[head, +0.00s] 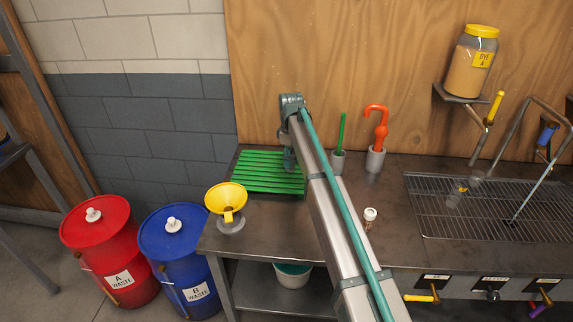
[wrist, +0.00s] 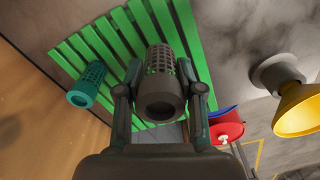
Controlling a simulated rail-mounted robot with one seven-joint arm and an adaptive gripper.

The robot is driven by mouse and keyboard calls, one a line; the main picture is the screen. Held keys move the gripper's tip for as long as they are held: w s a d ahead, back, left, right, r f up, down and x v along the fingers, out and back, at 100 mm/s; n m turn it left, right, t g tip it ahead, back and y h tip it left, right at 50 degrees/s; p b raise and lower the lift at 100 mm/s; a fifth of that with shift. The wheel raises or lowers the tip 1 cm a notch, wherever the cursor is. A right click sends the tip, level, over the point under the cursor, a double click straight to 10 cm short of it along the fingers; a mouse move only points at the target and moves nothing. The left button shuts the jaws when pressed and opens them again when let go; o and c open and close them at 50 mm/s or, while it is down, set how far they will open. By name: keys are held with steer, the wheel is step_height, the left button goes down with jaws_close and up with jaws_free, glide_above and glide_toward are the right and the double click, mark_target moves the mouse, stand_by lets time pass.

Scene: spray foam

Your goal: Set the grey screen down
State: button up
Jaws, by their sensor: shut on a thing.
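The grey screen (wrist: 160,85) is a small mesh cylinder with a solid round collar at its near end. My gripper (wrist: 162,92) is shut on it, with one finger on each side. In the wrist view the screen appears in front of the green slatted rack (wrist: 115,35); I cannot tell whether it touches the slats. A teal mesh screen (wrist: 86,85) is at the rack, apart from the grey one. In the head view my arm's end is over the right part of the green rack (head: 262,172), and the grey screen is not clearly visible there.
A yellow funnel (head: 226,198) in a grey holder stands at the table's front left. A green stick (head: 341,132) and an orange tool (head: 377,130) stand in grey holders right of the rack. A small white-capped vial (head: 369,218) and a wire grid (head: 480,225) are farther right.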

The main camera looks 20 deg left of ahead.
steer(key=shift+w+a+f+p, duration=0.25)
steer(key=shift+w+a+f, duration=0.25)
steer(key=shift+f, duration=0.25)
steer(key=shift+w+a+f+p, duration=0.25)
steer(key=shift+w+a+f, duration=0.15)
steer(key=shift+f, duration=0.3)
steer(key=shift+a+f+p, duration=0.1)
steer(key=shift+f+p, duration=0.3)
steer(key=shift+f, duration=1.25)
steer(key=shift+f, duration=0.1)
steer(key=o, duration=1.2)
steer(key=shift+c, duration=0.2)
step_height(320, 180, up, 12)
steer(key=b, duration=0.3)
